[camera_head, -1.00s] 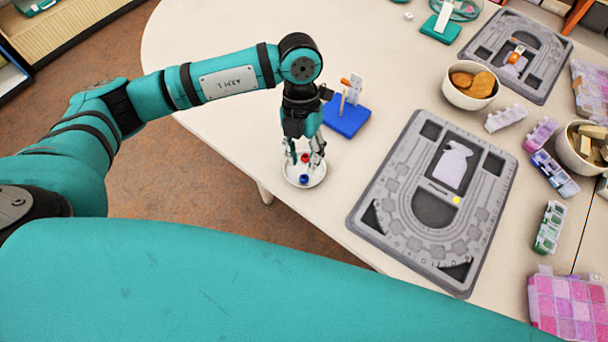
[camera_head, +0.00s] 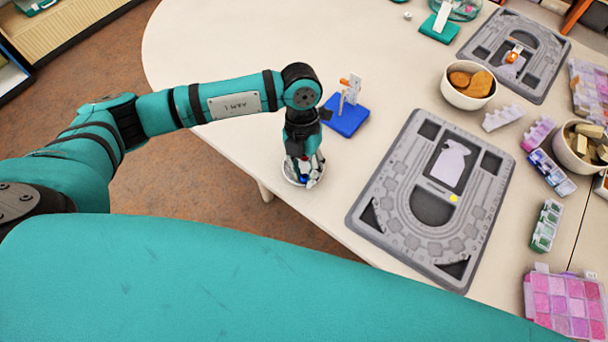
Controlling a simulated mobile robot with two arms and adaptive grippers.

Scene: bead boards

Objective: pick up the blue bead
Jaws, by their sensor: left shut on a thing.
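The blue bead (camera_head: 303,179) is in the small white round dish (camera_head: 289,180) near the table's front left edge. My left gripper (camera_head: 304,176) reaches down into the dish, with its fingers shut on the blue bead. The fingers cover part of the bead and much of the dish. The red bead in the dish is mostly hidden behind the gripper. My right gripper is not in view.
A blue stand (camera_head: 346,120) is just behind and right of the gripper. A grey bead board (camera_head: 487,198) lies to the right with a yellow bead (camera_head: 453,198) on it. Bowls and bead boxes fill the far right. The table's left part is clear.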

